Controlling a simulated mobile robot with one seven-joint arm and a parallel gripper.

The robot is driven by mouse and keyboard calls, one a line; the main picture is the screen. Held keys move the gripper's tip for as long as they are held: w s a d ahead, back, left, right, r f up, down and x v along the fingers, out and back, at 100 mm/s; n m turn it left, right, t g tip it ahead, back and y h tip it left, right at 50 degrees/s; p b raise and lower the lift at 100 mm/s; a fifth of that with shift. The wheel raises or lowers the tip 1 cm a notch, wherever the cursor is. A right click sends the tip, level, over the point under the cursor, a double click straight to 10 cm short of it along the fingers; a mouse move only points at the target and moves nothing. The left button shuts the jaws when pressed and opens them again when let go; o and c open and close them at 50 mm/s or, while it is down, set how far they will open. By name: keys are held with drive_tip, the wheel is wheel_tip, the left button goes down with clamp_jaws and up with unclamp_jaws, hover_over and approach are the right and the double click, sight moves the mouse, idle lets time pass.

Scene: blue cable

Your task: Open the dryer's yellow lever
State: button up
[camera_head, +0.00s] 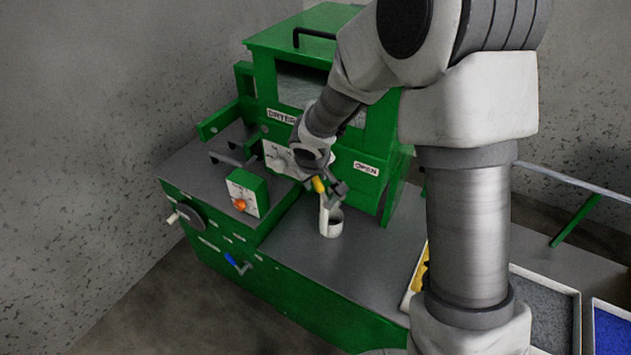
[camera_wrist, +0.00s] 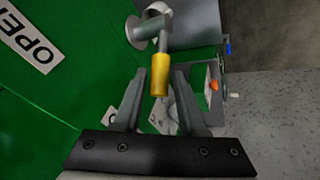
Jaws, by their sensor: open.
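The green dryer (camera_head: 300,85) stands on the grey bench top, with "DRYER" and "OPEN" labels on its front. Its lever has a yellow grip (camera_head: 318,184) low on the front. In the wrist view the yellow grip (camera_wrist: 160,76) hangs from a grey rod (camera_wrist: 154,22) at a round pivot. My gripper (camera_head: 333,189) is at the lever, partly hidden by my wrist in the head view. In the wrist view my gripper (camera_wrist: 160,88) is open, with the yellow grip's lower end between its fingertips. Gaps show on both sides.
A green control box (camera_head: 247,192) with an orange knob stands to the left. Trays of grey (camera_head: 545,308) and blue (camera_head: 611,330) material lie at lower right.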

drive_tip(key=shift+x, duration=0.75)
clamp_jaws()
idle(0.9)
